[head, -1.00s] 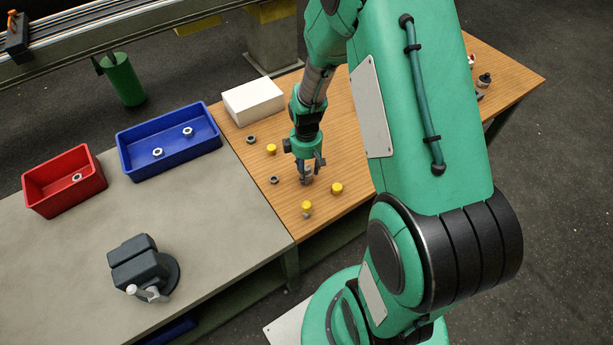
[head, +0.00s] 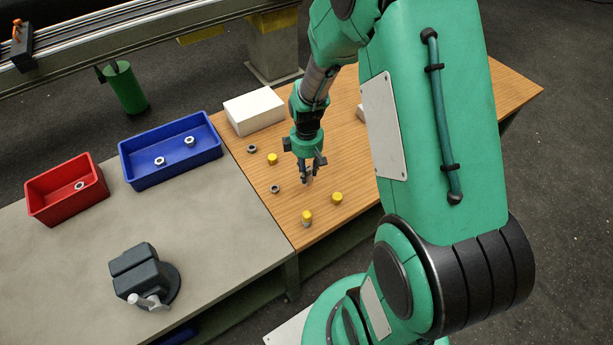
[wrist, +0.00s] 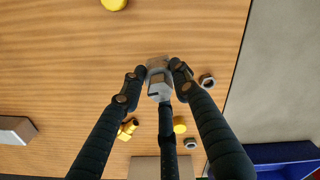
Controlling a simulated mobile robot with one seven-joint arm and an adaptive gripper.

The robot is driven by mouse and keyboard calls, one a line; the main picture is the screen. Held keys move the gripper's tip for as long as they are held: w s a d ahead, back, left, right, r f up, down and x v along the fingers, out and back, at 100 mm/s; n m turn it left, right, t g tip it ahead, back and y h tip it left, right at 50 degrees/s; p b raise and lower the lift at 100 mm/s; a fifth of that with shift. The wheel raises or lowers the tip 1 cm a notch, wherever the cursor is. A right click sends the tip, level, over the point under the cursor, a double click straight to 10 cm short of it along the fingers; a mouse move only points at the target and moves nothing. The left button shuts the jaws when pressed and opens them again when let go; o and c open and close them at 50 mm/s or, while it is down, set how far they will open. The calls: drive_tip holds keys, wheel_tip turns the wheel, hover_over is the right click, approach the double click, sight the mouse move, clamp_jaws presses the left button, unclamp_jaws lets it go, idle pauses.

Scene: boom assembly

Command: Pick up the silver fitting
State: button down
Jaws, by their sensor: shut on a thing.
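The silver fitting (wrist: 158,84) is a small grey metal piece between the fingertips of my gripper (wrist: 158,74) in the wrist view. The fingers are shut on it. In the head view my gripper (head: 309,168) points down over the wooden table, and part of the fitting (head: 308,181) shows below the fingers. The fingers hide some of it. I cannot tell whether it touches the table.
Yellow-topped pieces (head: 337,198) (head: 306,218) and dark nuts (head: 275,189) (head: 251,149) lie around my gripper on the wooden table (head: 345,140). A white box (head: 254,111) stands behind. A blue bin (head: 170,150), a red bin (head: 66,190) and a dark vise-like device (head: 143,275) stand left.

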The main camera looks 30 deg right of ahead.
wheel_tip(320, 180, up, 5)
drive_tip(key=shift+p, duration=0.35)
